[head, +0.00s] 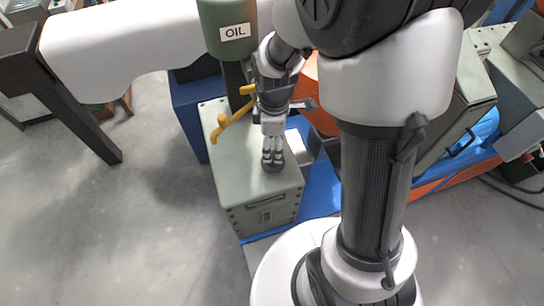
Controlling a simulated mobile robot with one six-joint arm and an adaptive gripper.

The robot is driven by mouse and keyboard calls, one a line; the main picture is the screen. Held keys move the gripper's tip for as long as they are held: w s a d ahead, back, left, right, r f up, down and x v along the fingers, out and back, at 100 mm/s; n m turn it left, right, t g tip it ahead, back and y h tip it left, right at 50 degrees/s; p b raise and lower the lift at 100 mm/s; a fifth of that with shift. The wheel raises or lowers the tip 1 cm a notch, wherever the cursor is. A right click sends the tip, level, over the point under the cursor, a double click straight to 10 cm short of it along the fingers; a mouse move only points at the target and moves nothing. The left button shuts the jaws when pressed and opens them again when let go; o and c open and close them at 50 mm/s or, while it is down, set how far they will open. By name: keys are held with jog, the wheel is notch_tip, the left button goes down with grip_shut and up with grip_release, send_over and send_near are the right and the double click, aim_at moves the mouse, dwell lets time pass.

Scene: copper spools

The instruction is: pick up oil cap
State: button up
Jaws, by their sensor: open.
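A green cylinder with a white OIL label (235,31) stands above a pale green metal box (235,175). My gripper (273,158) points down at the top of this box, near its front right edge. The fingers are open, with little space showing between them. A small dark round shape (272,168) sits at the fingertips on the box top. It may be the oil cap, but it is too small and too covered by the fingers to tell. I cannot tell whether the fingers touch it.
A yellow bent handle (232,121) rises from the box just left of my gripper. Orange and blue machinery stands to the right. The grey floor (120,230) at left is clear.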

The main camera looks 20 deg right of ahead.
aim_at(273, 156)
notch_tip(273, 156, down, 7)
jog(key=shift+a+r+b, duration=0.15)
jog(key=shift+r+b, duration=0.05)
jog(key=shift+b, duration=0.9)
jog(key=shift+r, duration=0.1)
jog(key=shift+c, duration=0.5)
jog(key=c, duration=1)
jog(key=shift+c, duration=0.2)
